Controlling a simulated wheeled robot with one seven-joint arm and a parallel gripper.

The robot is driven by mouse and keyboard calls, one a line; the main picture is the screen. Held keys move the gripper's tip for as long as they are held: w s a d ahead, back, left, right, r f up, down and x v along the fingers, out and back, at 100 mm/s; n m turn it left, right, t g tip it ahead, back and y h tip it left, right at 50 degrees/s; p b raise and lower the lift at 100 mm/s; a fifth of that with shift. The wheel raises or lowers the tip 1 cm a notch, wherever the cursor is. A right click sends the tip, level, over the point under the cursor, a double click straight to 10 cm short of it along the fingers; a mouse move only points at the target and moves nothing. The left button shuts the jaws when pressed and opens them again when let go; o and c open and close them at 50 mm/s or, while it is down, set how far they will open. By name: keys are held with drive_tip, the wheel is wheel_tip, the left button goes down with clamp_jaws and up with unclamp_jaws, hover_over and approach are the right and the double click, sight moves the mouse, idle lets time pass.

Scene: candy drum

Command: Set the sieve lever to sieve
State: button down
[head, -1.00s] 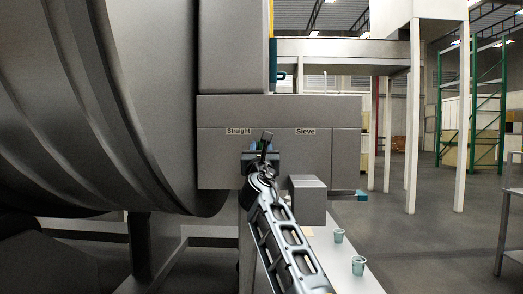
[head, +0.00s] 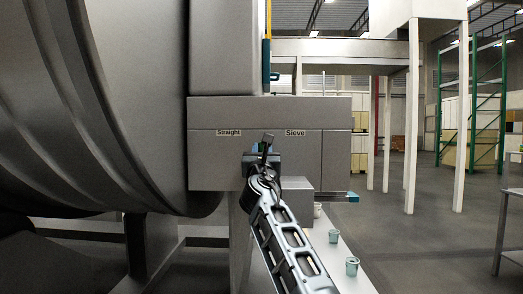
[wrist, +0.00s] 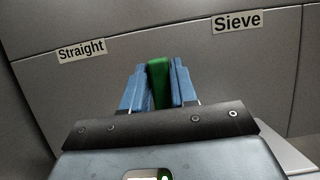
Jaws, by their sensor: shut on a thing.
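The sieve lever shows in the wrist view as a green handle (wrist: 158,84) between the blue fingers of my gripper (wrist: 159,90). My gripper is shut on it. In the head view my gripper (head: 263,148) is at the front of the grey box, below and between the "Straight" label (head: 228,133) and the "Sieve" label (head: 295,133). The lever is hidden there by my wrist and fingers. The wrist view shows "Straight" (wrist: 81,50) at upper left and "Sieve" (wrist: 237,21) at upper right.
The large grey drum (head: 95,100) fills the left side. Below the box, a pale bench (head: 345,240) carries several small cups, one near its front (head: 352,266). Open floor lies further right.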

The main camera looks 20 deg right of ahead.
drive_tip(key=shift+d, duration=0.1)
drive_tip(key=c, duration=1)
unclamp_jaws()
drive_tip(key=shift+s+d, duration=0.1)
drive_tip(key=shift+d, duration=0.05)
drive_tip(key=shift+o, duration=0.2)
drive_tip(key=v, duration=0.7)
drive_tip(key=shift+s+f, duration=0.15)
drive_tip(key=shift+s, duration=0.2)
drive_tip(key=shift+c, duration=0.4)
